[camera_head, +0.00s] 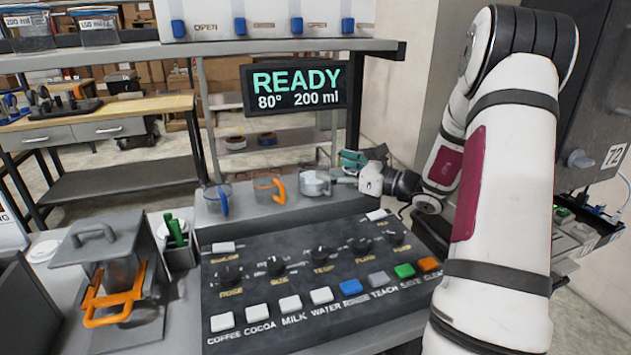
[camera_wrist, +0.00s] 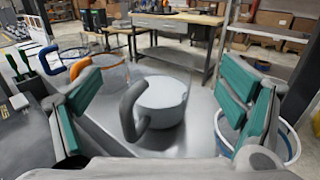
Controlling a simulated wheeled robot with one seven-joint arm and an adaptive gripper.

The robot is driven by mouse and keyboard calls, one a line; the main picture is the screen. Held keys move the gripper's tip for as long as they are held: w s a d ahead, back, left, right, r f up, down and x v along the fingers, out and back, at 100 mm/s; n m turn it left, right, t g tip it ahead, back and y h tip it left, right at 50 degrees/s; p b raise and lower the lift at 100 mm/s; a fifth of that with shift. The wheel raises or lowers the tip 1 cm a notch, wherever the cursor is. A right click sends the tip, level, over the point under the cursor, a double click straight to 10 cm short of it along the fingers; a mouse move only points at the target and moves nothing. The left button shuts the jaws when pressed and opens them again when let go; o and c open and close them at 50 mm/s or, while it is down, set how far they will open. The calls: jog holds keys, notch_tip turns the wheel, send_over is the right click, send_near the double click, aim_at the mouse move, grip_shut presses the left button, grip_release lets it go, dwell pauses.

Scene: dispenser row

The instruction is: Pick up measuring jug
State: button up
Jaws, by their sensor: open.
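A jug with an orange handle (camera_head: 267,187) and one with a blue handle (camera_head: 217,198) stand to the left.
The control panel (camera_head: 310,265), with knobs and coloured buttons, lies in front of the jugs. A display (camera_head: 295,88) above reads READY, 80° 200 ml. A press with an orange handle (camera_head: 112,290) stands at the left.

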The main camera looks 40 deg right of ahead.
jog(key=shift+f+x, duration=0.1)
jog(key=shift+x, duration=1.2)
jog(key=shift+f+x, duration=0.15)
jog(key=shift+x, duration=1.2)
jog(key=c, duration=1.5)
